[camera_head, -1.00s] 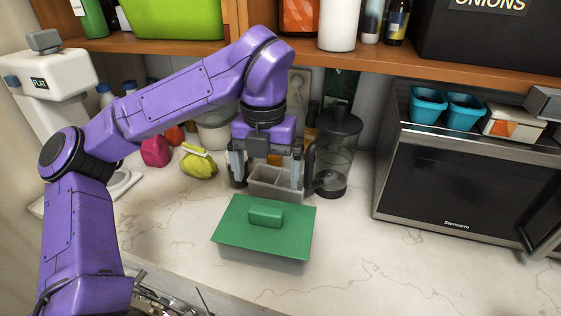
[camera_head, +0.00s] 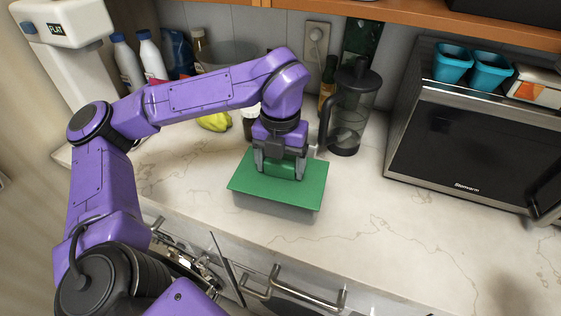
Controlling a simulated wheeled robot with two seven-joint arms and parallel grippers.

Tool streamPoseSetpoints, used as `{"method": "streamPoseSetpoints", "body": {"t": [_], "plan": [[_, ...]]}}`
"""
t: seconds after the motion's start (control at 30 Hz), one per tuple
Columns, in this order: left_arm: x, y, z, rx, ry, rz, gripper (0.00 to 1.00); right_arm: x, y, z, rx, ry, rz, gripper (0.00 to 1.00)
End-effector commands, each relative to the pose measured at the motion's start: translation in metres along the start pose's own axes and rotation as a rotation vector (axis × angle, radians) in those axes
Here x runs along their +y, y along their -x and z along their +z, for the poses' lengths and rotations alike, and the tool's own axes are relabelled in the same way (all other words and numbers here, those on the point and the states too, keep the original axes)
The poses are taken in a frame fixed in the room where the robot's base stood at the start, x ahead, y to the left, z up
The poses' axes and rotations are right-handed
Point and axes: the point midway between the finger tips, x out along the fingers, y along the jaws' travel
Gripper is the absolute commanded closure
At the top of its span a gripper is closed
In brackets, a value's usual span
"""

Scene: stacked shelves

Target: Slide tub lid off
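The green tub lid (camera_head: 245,181), a flat rectangle with a raised block handle (camera_head: 280,170), lies over the tub on the counter in the middle of the view. My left gripper (camera_head: 280,169) comes down over the lid from above. Its two fingers stand one on each side of the handle and look closed against it. The inside of the tub is hidden. My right gripper is not in view.
A microwave (camera_head: 468,150) is at the right. The marble counter (camera_head: 370,220) is clear in front of it. Bottles (camera_head: 150,57) stand at the back left.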

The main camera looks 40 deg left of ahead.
Motion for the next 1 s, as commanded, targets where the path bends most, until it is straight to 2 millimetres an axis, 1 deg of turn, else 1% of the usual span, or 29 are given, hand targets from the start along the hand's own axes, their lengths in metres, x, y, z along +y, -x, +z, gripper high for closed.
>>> {"method": "streamPoseSetpoints", "body": {"t": [0.03, 0.07, 0.27, 0.73, 1.0], "plan": [[0.0, 0.0, 0.0, 0.0, 0.0, 0.0, 0.42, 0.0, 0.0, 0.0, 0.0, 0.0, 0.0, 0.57], [0.0, 0.0, 0.0, 0.0, 0.0, 0.0, 0.52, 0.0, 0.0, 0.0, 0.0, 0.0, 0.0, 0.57], [0.0, 0.003, 0.0, 0.0, 0.0, 0.0, 0.52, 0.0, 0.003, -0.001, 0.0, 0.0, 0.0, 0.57], [0.0, 0.037, 0.0, 0.0, 0.0, 0.0, 0.52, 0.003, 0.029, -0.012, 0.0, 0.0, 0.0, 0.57], [0.0, 0.037, 0.0, 0.001, 0.0, 0.0, 0.52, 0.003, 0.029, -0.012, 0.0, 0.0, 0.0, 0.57]]}}
